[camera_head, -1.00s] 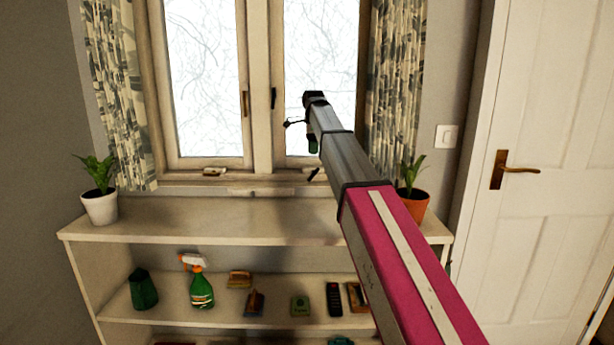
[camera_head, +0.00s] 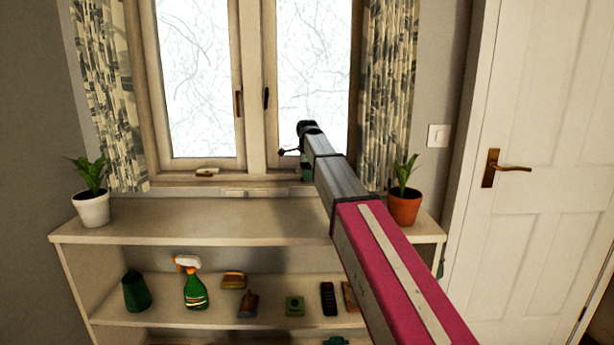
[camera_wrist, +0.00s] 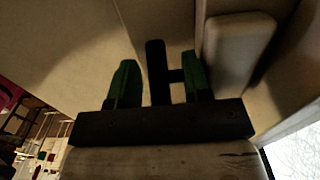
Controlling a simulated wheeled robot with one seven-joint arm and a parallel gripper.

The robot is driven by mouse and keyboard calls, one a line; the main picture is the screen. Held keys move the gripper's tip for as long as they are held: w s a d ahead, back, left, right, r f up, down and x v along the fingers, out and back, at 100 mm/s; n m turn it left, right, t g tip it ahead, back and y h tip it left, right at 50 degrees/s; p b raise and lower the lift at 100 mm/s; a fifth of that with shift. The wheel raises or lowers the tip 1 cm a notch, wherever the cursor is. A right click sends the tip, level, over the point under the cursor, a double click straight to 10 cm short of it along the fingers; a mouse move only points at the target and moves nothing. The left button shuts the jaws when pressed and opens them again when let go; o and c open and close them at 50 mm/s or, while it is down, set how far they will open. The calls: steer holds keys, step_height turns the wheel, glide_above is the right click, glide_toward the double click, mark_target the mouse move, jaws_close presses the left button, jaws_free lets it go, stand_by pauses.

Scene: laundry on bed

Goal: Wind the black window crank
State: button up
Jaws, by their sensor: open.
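The black window crank (camera_wrist: 155,62) shows in the wrist view as a dark bar with a short side arm. It stands between the two green fingertips of my gripper (camera_wrist: 160,74). The jaws are open; the side arm reaches close to the right finger, and I cannot tell if they touch. In the head view my gripper (camera_head: 305,170) is low in front of the right window pane, by the sill (camera_head: 270,181). The crank is hidden behind my gripper and arm there.
A beige block-shaped fitting (camera_wrist: 238,48) is right of the fingers. A shelf unit (camera_head: 180,222) stands below the window, with a white-potted plant (camera_head: 92,208) left and an orange-potted plant (camera_head: 404,208) right, close to my arm. Curtains (camera_head: 388,90) hang beside the window.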

jaws_close()
steer(key=y, duration=0.4)
steer(key=shift+d, duration=0.1)
steer(key=shift+f+y, duration=0.1)
steer(key=shift+y, duration=1.5)
